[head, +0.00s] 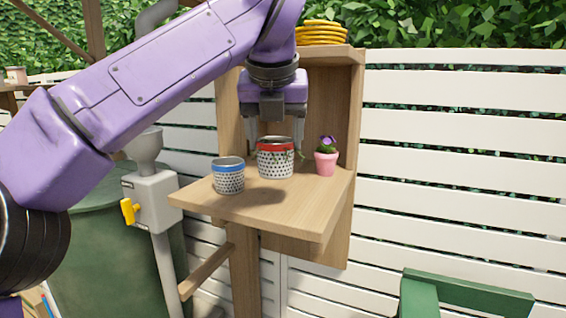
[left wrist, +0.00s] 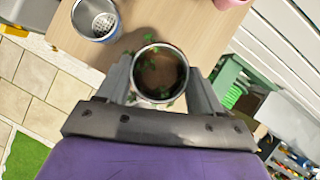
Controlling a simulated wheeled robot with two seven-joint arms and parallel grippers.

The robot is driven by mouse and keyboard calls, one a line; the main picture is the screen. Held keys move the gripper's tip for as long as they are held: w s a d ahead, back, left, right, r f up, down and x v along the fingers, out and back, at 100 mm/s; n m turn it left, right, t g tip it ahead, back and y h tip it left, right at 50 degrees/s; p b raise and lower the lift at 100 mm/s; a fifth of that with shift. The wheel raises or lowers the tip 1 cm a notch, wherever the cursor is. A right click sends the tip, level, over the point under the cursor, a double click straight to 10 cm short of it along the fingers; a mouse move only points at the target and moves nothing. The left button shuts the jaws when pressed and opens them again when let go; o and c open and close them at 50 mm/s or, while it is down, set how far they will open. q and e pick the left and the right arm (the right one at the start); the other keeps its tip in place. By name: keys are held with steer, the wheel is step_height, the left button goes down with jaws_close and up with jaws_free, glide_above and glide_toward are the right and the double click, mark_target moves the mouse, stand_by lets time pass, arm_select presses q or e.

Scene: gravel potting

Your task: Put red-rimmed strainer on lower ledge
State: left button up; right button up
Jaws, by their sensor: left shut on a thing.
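The red-rimmed strainer (head: 275,162) is white with dark holes and has brown matter and green sprigs inside. My left gripper (head: 275,138) points down with one finger on each side of it and is shut on it. In the left wrist view the strainer (left wrist: 159,75) sits upright between the fingertips (left wrist: 160,80). It is over the lower wooden ledge (head: 255,208), with a shadow on the board in front of it. It looks slightly raised, but its base clearance is hard to judge. My right gripper is not in view.
A blue-rimmed strainer (head: 228,176) stands on the ledge to the left. A pink pot with a purple flower (head: 326,162) stands to the right. A grey pipe box with a yellow tap (head: 130,210) is left of the ledge.

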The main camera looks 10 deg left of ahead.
mark_target(282, 160)
arm_select(q)
steer(key=shift+w+d+f, duration=0.2)
steer(key=shift+w+f, duration=0.95)
steer(key=f, duration=0.1)
steer(key=s+f, duration=0.1)
steer(key=f, duration=0.1)
steer(key=shift+d, duration=0.2)
steer(key=shift+w+f, duration=0.25)
steer(key=shift+w, duration=0.15)
steer(key=o, duration=1.1)
steer(key=shift+s+r, duration=0.1)
steer(key=shift+s, duration=0.05)
steer(key=shift+c, duration=0.2)
steer(key=shift+r, duration=0.1)
steer(key=shift+s+r, duration=0.1)
steer(key=shift+r, duration=0.15)
steer(key=p+v, duration=0.1)
steer(key=v, duration=1)
steer(key=shift+s, duration=0.2)
